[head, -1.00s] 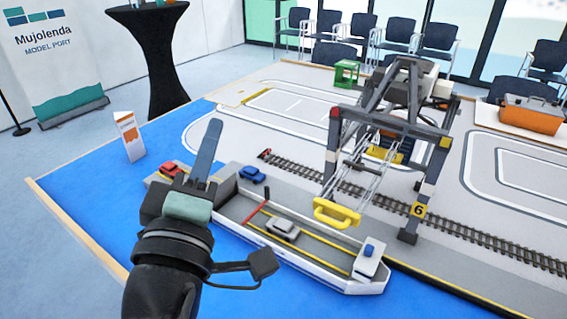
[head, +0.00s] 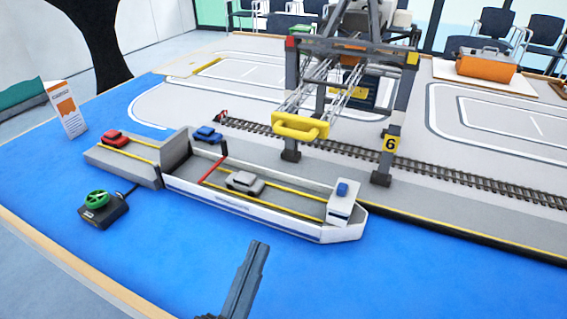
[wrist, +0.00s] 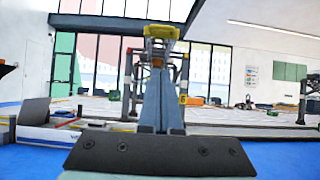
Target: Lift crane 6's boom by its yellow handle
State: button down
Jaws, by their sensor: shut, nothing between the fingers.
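Crane 6 (head: 397,105) is a grey gantry crane with a yellow "6" plate (head: 389,143) on its right front leg. Its lattice boom (head: 322,85) reaches toward the water and ends in a yellow loop handle (head: 300,127), which appears above the ship's far side. My gripper (head: 258,248) is in front of the ship, over the blue water, low in the head view. Its fingers are shut and empty, apart from the handle. In the wrist view the fingers (wrist: 162,75) point up the middle, with the yellow handle (wrist: 160,31) beyond their tips.
A white-sided ship (head: 270,221) with model cars lies between my gripper and the crane. A black box with a green wheel (head: 97,199) sits left on the blue surface. Rails (head: 470,188) run by the crane's legs. Open blue surface (head: 420,275) lies front right.

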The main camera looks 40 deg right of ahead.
send_near(296, 128)
jog(key=d+f, duration=0.1)
jog(key=d, duration=0.2)
jog(key=r, duration=0.1)
jog(key=w+r+p, duration=0.1)
jog(key=d+r+p, duration=0.1)
jog(key=shift+w+r, duration=0.2)
jog(key=shift+r, duration=0.1)
